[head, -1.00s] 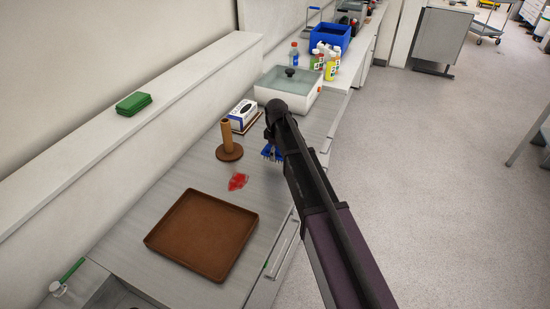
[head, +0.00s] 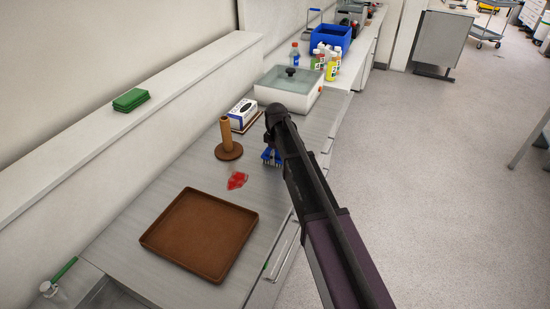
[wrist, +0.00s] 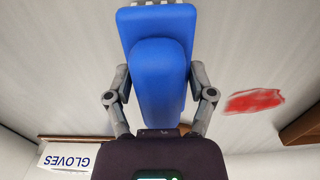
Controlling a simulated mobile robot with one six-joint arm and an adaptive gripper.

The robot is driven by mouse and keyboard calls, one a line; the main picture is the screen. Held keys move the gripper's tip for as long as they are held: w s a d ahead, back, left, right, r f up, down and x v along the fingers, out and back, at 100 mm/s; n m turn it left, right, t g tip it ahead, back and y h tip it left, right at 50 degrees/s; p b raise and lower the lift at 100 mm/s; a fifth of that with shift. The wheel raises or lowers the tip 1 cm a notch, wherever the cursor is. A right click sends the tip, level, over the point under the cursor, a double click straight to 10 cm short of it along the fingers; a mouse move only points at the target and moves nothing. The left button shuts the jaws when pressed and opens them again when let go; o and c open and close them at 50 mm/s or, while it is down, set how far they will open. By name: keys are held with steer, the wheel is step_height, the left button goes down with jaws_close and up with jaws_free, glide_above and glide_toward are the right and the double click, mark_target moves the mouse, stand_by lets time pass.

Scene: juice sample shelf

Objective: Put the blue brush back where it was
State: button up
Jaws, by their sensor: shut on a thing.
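The blue brush (wrist: 160,75) fills the middle of the wrist view, its broad blue body between the two fingers. My gripper (wrist: 159,88) is shut on it. In the head view the brush (head: 270,157) shows as a small blue part with bristles beneath the end of my arm, over the right side of the counter. The fingers are hidden there behind my arm. A red smear (head: 237,180) lies on the counter to the left of the brush; it also shows right of the brush in the wrist view (wrist: 255,100).
A brown post on a round base (head: 228,146), a GLOVES box (head: 242,112) and a brown tray (head: 160,241) stand on the counter. A white lidded unit (head: 288,101), bottles (head: 330,70) and a blue bin (head: 329,37) stand farther back. A green pad (head: 129,99) lies on the ledge.

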steer(key=shift+f, duration=0.15)
steer(key=o, duration=1)
steer(key=shift+c, duration=0.2)
steer(key=shift+r, duration=0.2)
step_height(320, 180, up, 12)
steer(key=p, duration=1.2)
stand_by(0.3)
